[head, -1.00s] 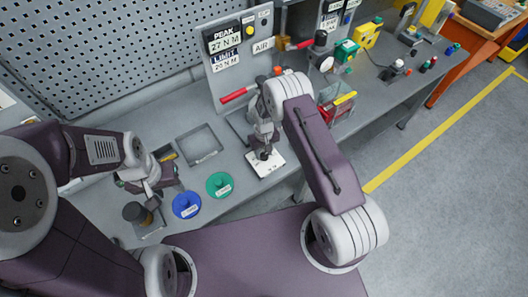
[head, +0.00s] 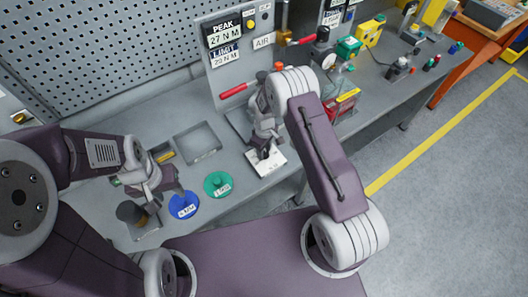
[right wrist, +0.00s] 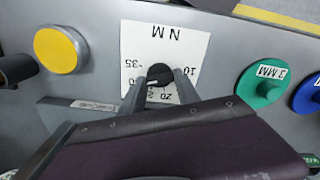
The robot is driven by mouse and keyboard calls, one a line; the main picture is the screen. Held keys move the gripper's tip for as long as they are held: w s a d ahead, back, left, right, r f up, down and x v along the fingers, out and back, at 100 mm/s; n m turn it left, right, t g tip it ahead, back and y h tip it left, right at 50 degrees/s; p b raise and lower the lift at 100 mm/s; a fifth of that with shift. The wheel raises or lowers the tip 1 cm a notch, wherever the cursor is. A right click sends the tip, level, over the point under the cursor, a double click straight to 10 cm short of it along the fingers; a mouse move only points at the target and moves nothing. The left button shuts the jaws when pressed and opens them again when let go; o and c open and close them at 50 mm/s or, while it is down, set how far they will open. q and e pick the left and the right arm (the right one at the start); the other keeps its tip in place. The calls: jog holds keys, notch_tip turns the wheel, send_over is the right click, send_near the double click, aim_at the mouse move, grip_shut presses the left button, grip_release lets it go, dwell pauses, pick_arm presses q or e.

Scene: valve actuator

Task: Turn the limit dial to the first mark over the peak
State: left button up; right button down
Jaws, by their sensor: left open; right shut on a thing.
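The limit dial is a black round knob (right wrist: 159,73) on a white scale plate (right wrist: 190,42) marked N M, with 35, 10 and 20 readable upside down. My right gripper (right wrist: 158,88) is shut on the dial, one finger on each side; the fingers hide part of the scale. In the head view this gripper (head: 263,153) is over the white plate (head: 271,167). The display panel (head: 215,85) shows PEAK 27 N M (head: 223,34) and LIMIT, apparently 20 N M (head: 226,54). My left gripper (head: 160,190) is open at the bench's left, near a dark round knob (head: 131,211).
A blue disc (head: 184,205) and a green disc (head: 218,184) lie between the grippers. An empty grey tray (head: 198,143) sits behind them. A red-handled lever (head: 233,91) is at the panel's foot. A yellow disc (right wrist: 61,50) lies beside the scale plate.

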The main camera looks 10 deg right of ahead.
jog(key=shift+n+b, duration=0.35)
jog(key=shift+n, duration=0.45)
jog(key=c, duration=1.2)
grip_release()
jog(key=shift+d, duration=0.1)
jog(key=o, duration=0.3)
jog(key=shift+s+r, duration=0.1)
